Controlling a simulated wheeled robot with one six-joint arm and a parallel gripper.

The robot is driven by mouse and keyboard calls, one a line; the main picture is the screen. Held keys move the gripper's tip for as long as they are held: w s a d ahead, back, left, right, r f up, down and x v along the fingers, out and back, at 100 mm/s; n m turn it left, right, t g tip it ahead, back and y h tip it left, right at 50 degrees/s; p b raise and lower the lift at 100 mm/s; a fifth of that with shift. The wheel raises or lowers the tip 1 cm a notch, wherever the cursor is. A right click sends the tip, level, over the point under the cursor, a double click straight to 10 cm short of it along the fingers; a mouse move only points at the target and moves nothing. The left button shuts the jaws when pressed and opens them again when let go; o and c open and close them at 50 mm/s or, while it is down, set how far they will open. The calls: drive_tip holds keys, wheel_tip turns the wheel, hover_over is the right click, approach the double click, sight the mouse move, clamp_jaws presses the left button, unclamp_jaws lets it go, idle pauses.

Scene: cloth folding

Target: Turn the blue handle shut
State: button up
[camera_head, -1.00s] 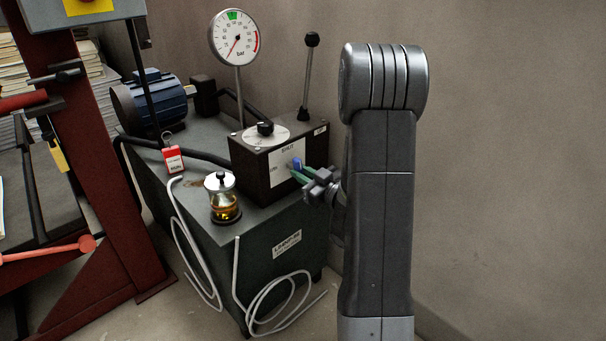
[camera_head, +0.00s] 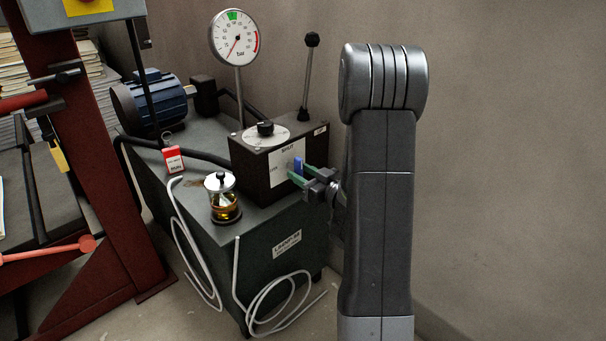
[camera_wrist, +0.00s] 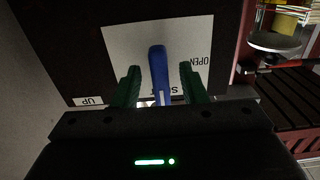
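The blue handle (camera_head: 298,165) is on the white plate (camera_head: 279,172) on the front of the dark valve box. It looks upright there, near the lettering at the plate's top. In the wrist view the blue handle (camera_wrist: 158,72) stands between my green fingertips, with a visible gap on each side. Its lower end covers part of a word that seems to be SHUT; OPEN reads to the right. My gripper (camera_head: 301,174) is open around the handle; it also shows in the wrist view (camera_wrist: 160,85). The plate's lower part is partly hidden by my fingers.
A glass jar (camera_head: 222,199) and a red tag (camera_head: 173,160) are on the cabinet (camera_head: 262,240) at left. The wall (camera_head: 510,150) is at right.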

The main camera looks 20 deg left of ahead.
drive_tip(key=shift+d, duration=0.1)
drive_tip(key=p+v, duration=0.2)
drive_tip(key=v, duration=1.1)
drive_tip(key=shift+s+d, duration=0.2)
drive_tip(key=shift+d, duration=0.1)
drive_tip(key=shift+a, duration=0.1)
drive_tip(key=b+x, duration=0.2)
drive_tip(key=x, duration=1.1)
drive_tip(key=shift+w+a, duration=0.2)
drive_tip(key=shift+a, duration=0.1)
